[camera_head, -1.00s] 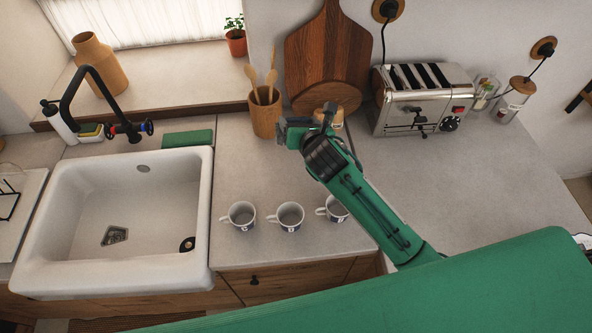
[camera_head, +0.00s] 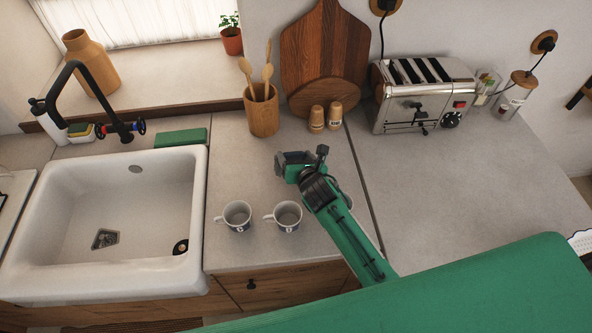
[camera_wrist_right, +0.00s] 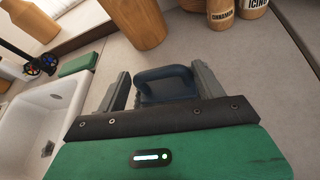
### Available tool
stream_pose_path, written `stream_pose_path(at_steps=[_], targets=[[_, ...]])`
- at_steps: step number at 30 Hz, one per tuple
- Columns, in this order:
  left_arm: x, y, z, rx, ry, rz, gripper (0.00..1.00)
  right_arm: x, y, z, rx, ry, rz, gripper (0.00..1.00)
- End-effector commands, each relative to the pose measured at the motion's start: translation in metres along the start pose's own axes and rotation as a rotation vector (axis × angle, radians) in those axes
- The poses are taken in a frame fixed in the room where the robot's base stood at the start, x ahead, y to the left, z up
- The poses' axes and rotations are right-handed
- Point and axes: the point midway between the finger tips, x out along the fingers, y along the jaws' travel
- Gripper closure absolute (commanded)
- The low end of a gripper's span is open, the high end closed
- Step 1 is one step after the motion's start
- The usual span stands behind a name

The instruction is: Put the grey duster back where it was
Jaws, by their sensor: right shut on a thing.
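My right gripper (camera_head: 291,168) hangs over the counter between the wooden utensil pot and the mugs. It is shut on a dark blue-grey object with a looped handle, which I take to be the grey duster (camera_wrist_right: 165,85); it sits between the fingers in the right wrist view. In the head view the duster is small and partly merged with the gripper. I cannot tell whether it touches the counter. My left gripper is not in view.
Two white mugs (camera_head: 237,216) stand in front; a third is mostly hidden behind my arm. A wooden utensil pot (camera_head: 262,112), two spice jars (camera_head: 317,119) and a toaster (camera_head: 422,97) stand behind. The sink (camera_head: 105,215) is left. The right counter (camera_head: 480,175) is clear.

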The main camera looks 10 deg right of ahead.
Motion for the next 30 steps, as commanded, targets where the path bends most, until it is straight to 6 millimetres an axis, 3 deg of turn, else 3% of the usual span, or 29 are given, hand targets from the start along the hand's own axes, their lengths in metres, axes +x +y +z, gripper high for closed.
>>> stream_pose_path(at_steps=[5, 15, 28, 29, 30], targets=[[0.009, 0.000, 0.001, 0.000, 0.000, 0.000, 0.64, 0.003, -0.002, -0.007, 0.001, 0.000, 0.000, 0.53], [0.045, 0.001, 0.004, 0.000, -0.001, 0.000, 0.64, 0.015, -0.010, -0.040, 0.002, 0.000, 0.000, 0.53], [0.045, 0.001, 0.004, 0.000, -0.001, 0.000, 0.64, 0.016, -0.011, -0.042, -0.001, 0.000, 0.000, 0.53], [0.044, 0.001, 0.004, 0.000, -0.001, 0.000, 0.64, 0.015, -0.011, -0.041, 0.000, 0.000, 0.000, 0.24], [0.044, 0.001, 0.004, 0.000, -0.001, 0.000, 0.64, 0.015, -0.011, -0.041, 0.001, 0.000, 0.000, 0.17]])
